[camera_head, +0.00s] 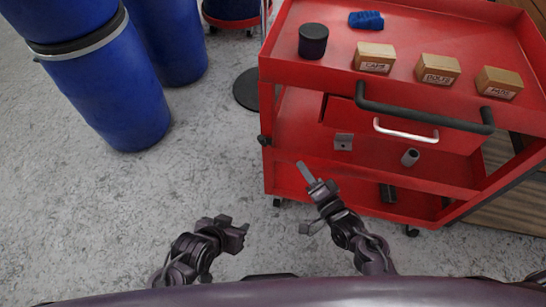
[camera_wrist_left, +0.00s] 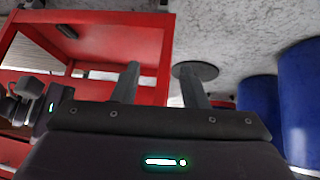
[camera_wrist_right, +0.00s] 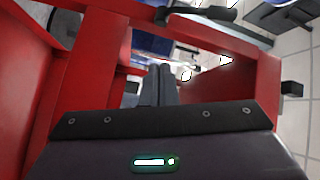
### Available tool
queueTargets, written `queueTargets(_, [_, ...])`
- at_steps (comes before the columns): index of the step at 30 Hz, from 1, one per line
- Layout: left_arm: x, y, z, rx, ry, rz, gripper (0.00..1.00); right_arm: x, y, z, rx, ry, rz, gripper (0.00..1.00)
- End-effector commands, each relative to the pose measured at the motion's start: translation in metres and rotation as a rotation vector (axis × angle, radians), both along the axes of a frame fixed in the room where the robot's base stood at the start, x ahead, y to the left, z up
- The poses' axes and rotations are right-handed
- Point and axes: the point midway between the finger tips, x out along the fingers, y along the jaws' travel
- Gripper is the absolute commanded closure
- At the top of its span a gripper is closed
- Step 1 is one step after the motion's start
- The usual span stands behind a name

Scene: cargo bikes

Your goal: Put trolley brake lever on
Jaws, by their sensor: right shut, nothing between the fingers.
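The red trolley (camera_head: 300,110) stands ahead on the right. A small black part (camera_head: 263,140) sticks out from its left front post and also shows in the right wrist view (camera_wrist_right: 291,88). It may be the brake lever; I cannot tell its position. My right gripper (camera_head: 304,170) is shut and empty, pointing at the trolley's front below and right of that black part, apart from it. My left gripper (camera_head: 238,230) is open and empty over the floor left of the trolley; its spread fingers show in the left wrist view (camera_wrist_left: 160,80).
Dark casters (camera_head: 277,202) show under the trolley. A dark cylinder (camera_head: 313,41), a blue item (camera_head: 366,20) and labelled wooden blocks (camera_head: 374,58) are on its top. A black handle (camera_head: 425,115) crosses its front. Blue barrels (camera_head: 110,90) stand at left. Floor between is clear.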

Motion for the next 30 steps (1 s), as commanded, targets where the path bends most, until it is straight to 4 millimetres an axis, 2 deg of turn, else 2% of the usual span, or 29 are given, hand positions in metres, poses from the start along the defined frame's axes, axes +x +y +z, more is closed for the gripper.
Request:
queueTargets(6, [0.004,-0.006,0.037,-0.028,-0.074,-0.018,0.6,0.003,0.005,0.042,0.183,-0.12,0.05,1.0])
queueTargets(9, [0.004,-0.007,0.047,-0.034,-0.086,-0.021,0.6,0.003,0.006,0.053,0.217,-0.14,0.061,1.0])
queueTargets(23, [0.006,-0.008,0.054,-0.039,-0.101,-0.021,0.6,0.005,0.007,0.058,0.228,-0.146,0.066,1.0])
queueTargets(30, [0.031,-0.013,0.078,-0.093,-0.241,-0.008,0.6,0.025,0.018,0.064,0.229,-0.149,0.066,1.0])
